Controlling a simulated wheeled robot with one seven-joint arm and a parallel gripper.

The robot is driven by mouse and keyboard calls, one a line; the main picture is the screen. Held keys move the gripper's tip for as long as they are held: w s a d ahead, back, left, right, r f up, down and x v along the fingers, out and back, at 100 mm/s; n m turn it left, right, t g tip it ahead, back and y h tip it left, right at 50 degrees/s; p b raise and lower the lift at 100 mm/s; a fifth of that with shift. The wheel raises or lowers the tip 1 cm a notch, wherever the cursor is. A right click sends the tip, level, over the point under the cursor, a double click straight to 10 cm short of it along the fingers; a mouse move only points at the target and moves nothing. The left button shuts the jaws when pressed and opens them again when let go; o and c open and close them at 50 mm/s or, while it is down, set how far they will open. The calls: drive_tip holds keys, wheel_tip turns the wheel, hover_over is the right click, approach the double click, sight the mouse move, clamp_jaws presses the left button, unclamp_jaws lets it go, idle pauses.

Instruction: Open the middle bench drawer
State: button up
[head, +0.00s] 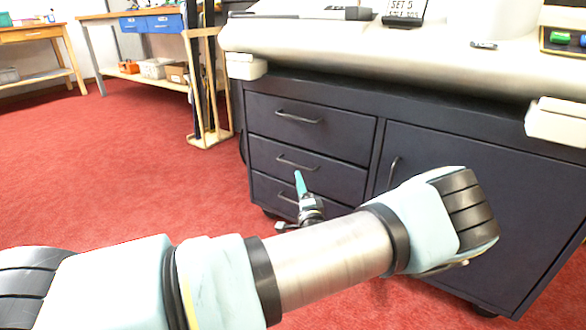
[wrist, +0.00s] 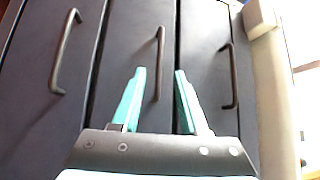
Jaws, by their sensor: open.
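The dark bench cabinet has a stack of three drawers, all shut. The middle drawer (head: 335,174) has a dark bar handle (head: 297,163). In the wrist view, turned sideways, the middle drawer's handle (wrist: 160,62) shows between my two teal fingers. My gripper (head: 300,178) is open and empty, in front of the drawer stack with its tip just below the middle handle in the head view. The gripper (wrist: 160,74) points at the drawer front in the wrist view. I cannot tell whether the fingertips reach past the bar; no contact is visible.
The top drawer handle (head: 299,117) is above and the bottom drawer handle (head: 288,199) below. A cupboard door (head: 470,160) stands to the right. The pale bench top (head: 400,62) overhangs the cabinet. Red carpet (head: 110,160) is free on the left.

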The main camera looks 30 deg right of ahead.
sight(293, 165)
drive_tip(key=b+x, duration=0.2)
drive_tip(key=x, duration=0.7)
drive_tip(key=shift+w+b, duration=0.3)
clamp_jaws()
idle(1.0)
